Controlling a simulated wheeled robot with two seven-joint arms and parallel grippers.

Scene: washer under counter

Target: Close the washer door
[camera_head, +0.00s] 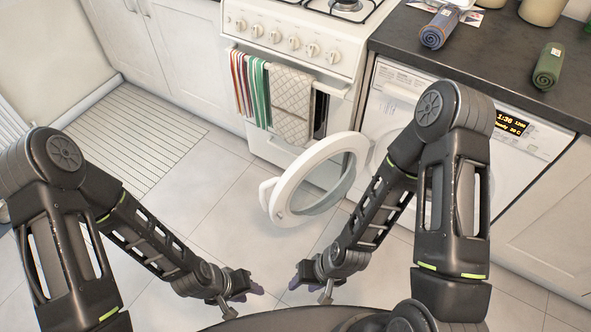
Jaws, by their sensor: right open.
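The washer (512,187) stands under the dark counter at the right, a lit display on its panel. Its round white door (290,198) with a clear middle is swung wide open to the left, out over the floor in front of the stove. My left gripper (254,289) is low near the bottom middle, below and left of the door and apart from it. My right gripper (297,282) is just right of it, below the door and not touching it; it is open. The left jaws are too small and dark to read. My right arm hides part of the washer's front.
A white stove (290,40) with towels (292,103) on its oven rail stands left of the washer. Rolled cloths (439,27) lie on the counter (480,65). A striped mat (130,140) is at the left. The tiled floor around the door is clear.

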